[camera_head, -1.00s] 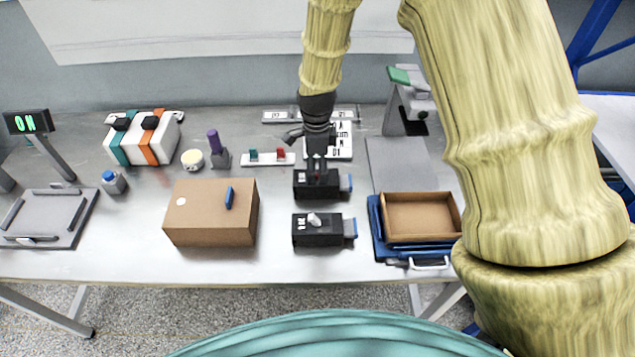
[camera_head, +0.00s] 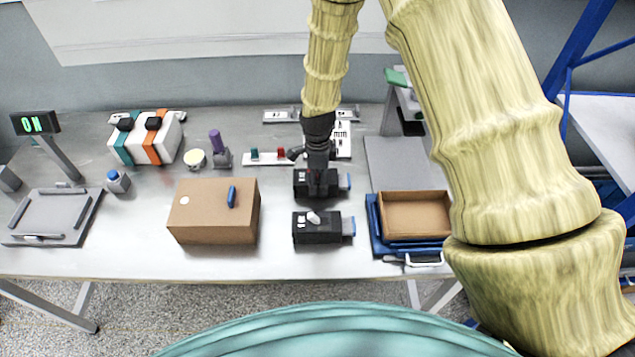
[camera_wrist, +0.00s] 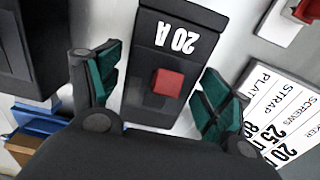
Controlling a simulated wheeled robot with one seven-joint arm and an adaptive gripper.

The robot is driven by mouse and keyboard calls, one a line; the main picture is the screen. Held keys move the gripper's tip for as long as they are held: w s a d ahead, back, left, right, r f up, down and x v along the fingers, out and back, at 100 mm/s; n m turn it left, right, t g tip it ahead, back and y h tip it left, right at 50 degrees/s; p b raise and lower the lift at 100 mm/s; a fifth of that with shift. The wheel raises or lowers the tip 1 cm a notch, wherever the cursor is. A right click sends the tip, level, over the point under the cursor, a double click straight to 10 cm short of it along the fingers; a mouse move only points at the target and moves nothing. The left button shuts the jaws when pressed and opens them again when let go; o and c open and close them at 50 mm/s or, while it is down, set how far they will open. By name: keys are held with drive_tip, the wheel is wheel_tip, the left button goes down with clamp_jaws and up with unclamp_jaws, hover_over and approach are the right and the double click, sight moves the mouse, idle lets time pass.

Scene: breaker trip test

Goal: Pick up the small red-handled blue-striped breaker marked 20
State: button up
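The black breaker with a red handle (camera_wrist: 166,84), marked "20 A", lies on the table between the fingers of my gripper (camera_wrist: 158,88) in the wrist view. The fingers have green pads and stand apart on both sides of it, with gaps visible. A second black breaker (camera_head: 312,230) with a light grey handle and a blue end lies nearer the front edge.
A cardboard box (camera_head: 212,222) with a blue item on top stands to the left. A blue tray holding an open brown box (camera_head: 415,215) is to the right. A small strip with green and red pieces (camera_head: 268,157) and a printed sheet (camera_head: 344,140) lie behind.

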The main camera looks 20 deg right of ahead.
drive_tip(key=shift+s, duration=0.1)
drive_tip(key=c, duration=1)
drive_tip(key=shift+c, duration=0.7)
drive_tip(key=shift+r, duration=0.15)
